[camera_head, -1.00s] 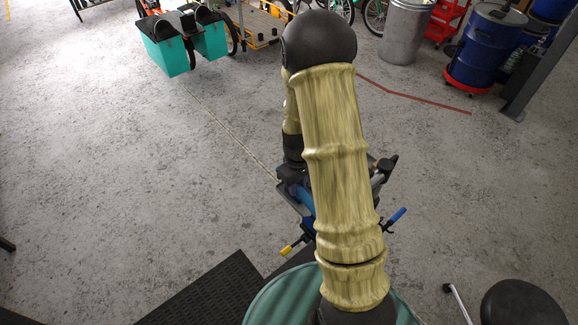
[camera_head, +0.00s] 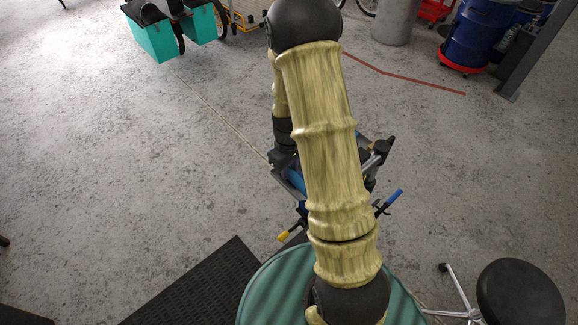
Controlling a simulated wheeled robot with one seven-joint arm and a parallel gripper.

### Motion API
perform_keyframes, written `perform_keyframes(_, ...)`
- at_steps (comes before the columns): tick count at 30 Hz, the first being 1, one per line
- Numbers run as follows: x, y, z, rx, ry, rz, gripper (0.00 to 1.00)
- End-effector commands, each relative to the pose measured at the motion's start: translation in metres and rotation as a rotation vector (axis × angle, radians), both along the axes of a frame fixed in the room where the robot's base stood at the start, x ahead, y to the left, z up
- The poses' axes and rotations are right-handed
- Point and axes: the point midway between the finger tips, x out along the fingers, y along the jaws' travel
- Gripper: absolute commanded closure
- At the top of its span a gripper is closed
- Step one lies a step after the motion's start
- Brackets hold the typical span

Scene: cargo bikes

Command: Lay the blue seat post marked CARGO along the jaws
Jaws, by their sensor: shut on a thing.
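My gripper (camera_head: 286,163) shows only in part, dark, at the left edge of my forearm. It is shut on a blue piece (camera_head: 297,181), which I take for the blue seat post, held at a small stand. My arm hides most of the piece, and no CARGO marking can be read. The stand's grey-blue top (camera_head: 283,179) shows on both sides of my arm. It has a blue-tipped handle (camera_head: 389,202) at right and a yellow-tipped handle (camera_head: 290,234) at left. The jaws are mostly hidden, so I cannot tell whether the post touches or lies along them.
A black ribbed mat (camera_head: 200,292) lies at lower left. A round black stool (camera_head: 520,291) stands at lower right. Teal boxes (camera_head: 153,40), a metal bin (camera_head: 395,20) and a blue drum (camera_head: 467,35) stand at the back.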

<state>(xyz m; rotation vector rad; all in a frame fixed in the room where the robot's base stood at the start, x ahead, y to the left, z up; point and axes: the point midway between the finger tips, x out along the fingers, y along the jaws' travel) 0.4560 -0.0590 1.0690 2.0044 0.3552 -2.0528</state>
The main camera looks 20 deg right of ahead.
Motion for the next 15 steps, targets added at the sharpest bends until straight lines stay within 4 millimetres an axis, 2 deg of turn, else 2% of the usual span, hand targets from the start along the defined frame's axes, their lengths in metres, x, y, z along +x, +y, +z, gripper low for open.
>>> perform_keyframes(15, -0.001, -0.001, -0.037, 0.0, 0.001, -0.004, 1.0)
